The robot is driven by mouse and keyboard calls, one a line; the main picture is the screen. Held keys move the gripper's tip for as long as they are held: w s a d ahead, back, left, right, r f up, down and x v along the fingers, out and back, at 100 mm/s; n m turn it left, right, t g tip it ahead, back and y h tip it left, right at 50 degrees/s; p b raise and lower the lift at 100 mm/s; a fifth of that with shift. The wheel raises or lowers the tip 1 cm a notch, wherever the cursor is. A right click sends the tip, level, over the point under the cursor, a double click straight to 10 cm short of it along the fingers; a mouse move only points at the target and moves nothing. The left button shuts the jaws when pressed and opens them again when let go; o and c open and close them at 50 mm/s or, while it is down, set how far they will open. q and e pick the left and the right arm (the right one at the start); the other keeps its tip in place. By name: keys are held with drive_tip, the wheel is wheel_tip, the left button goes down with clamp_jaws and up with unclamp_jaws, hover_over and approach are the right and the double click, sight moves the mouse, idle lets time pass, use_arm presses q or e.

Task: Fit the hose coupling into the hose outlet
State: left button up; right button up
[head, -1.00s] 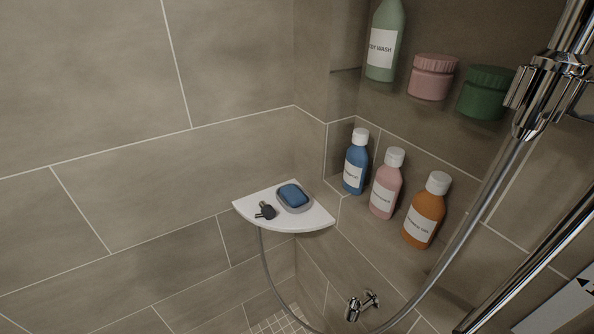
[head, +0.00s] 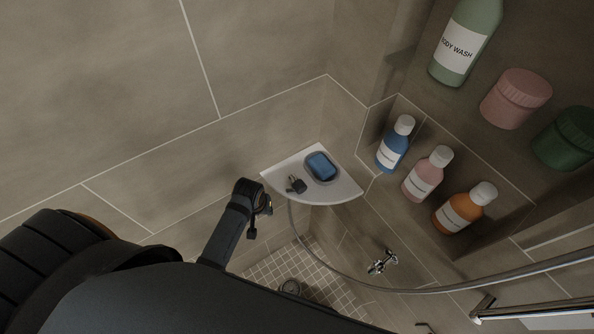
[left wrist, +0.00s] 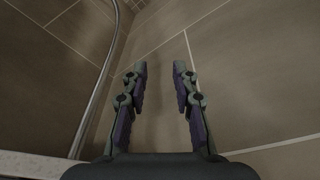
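The hose coupling (head: 296,184) is a small dark fitting lying on the white corner shelf (head: 346,188), beside a soap dish. The grey hose (head: 303,239) hangs from it and loops down to the right. The hose also runs up the left of the left wrist view (left wrist: 101,88). The hose outlet appears to be the chrome fitting (head: 382,262) low on the wall, right of and below the shelf. My left gripper (head: 261,215) is just left of the shelf, apart from the coupling. Its fingers (left wrist: 160,68) are spread with nothing between them. My right gripper is out of view.
A blue soap (head: 321,166) sits in its dish on the shelf. A wall niche holds blue (head: 394,146), pink (head: 426,175) and orange (head: 463,210) bottles. Body wash (head: 464,43) and jars (head: 516,98) stand above. A chrome rail (head: 530,309) is at lower right.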

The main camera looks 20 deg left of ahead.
use_arm(q)
wheel_tip(320, 180, up, 12)
drive_tip(key=w+r+n+p, duration=0.1)
drive_tip(key=w+p, duration=0.1)
drive_tip(key=n+g+h+p, duration=0.1)
drive_tip(key=n+h+p, duration=0.1)
drive_tip(key=n, duration=0.5)
approach(293, 177)
drive_tip(key=shift+m+y, duration=0.3)
drive_tip(key=f, duration=0.4)
drive_tip(key=shift+w+d+f+p, duration=0.1)
drive_tip(key=shift+w+d+p, duration=0.25)
drive_tip(key=shift+d, duration=0.05)
wheel_tip(293, 177, down, 4)
drive_tip(key=shift+w+d+p, duration=0.1)
drive_tip(key=shift+d+p, duration=0.1)
drive_tip(key=shift+p, duration=0.9)
drive_tip(key=shift+w+f, duration=0.1)
drive_tip(key=shift+f, duration=0.45)
clamp_jaws()
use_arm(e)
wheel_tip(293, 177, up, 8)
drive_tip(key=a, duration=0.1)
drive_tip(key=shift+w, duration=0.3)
